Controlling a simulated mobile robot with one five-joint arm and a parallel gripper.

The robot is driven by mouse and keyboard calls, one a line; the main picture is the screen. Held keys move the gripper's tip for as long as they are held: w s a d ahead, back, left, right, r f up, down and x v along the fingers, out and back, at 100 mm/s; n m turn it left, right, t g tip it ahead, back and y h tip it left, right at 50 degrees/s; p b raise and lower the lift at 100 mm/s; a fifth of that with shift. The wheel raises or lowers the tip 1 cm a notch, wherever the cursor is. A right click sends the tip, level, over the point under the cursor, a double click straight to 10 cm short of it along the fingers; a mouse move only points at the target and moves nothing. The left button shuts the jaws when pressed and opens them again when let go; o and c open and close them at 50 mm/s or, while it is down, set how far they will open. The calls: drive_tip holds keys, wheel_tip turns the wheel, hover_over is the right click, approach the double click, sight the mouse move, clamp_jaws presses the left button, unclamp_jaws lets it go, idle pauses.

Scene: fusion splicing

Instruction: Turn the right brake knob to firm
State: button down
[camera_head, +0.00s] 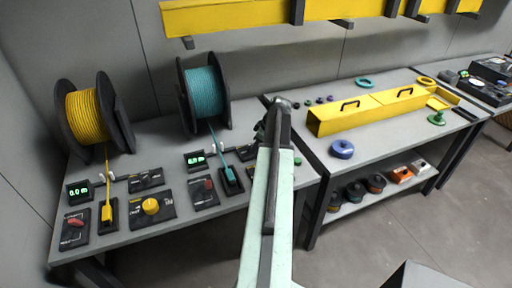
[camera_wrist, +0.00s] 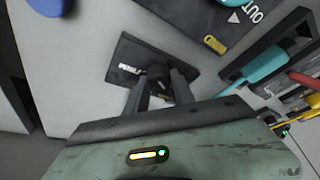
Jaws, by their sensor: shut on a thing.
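In the wrist view, a small black panel (camera_wrist: 128,52) with white lettering lies on the grey table. My gripper (camera_wrist: 160,76) is down over this panel, its two dark fingers closed around a small dark knob (camera_wrist: 158,70). The fingers hide most of the knob, so its pointer and setting cannot be read. In the head view, my arm hides the right knob, and my gripper (camera_head: 263,133) shows only in part beside the right station. The left station's yellow knob (camera_head: 150,205) stands clear on its black panel.
A teal spool (camera_head: 204,95) and a yellow spool (camera_head: 88,115) stand at the back. A teal lever (camera_wrist: 255,64) and a red lever (camera_wrist: 304,78) lie right of my gripper in the wrist view.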

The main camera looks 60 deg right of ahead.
drive_tip(key=m+h, duration=0.1)
drive_tip(key=m, duration=0.1)
drive_tip(key=m+h, duration=0.1)
drive_tip(key=m, duration=0.2)
drive_tip(key=shift+a+m, duration=0.2)
drive_tip(key=shift+m, duration=0.1)
drive_tip(key=m, duration=0.2)
drive_tip(key=m+g+h, duration=0.1)
drive_tip(key=m, duration=0.1)
drive_tip(key=m+h, duration=0.1)
drive_tip(key=m, duration=0.1)
drive_tip(key=shift+w+a+g, duration=0.1)
drive_tip(key=shift+w+g, duration=0.15)
drive_tip(key=shift+g, duration=0.15)
drive_tip(key=m+g, duration=0.1)
drive_tip(key=m, duration=0.2)
drive_tip(key=m+g+h, duration=0.1)
drive_tip(key=m, duration=0.2)
drive_tip(key=shift+w+m, duration=0.2)
drive_tip(key=shift+m, duration=0.2)
drive_tip(key=m+g, duration=0.2)
drive_tip(key=m, duration=0.3)
drive_tip(key=shift+w, duration=0.1)
drive_tip(key=shift+m, duration=0.3)
drive_tip(key=c, duration=1.1)
unclamp_jaws()
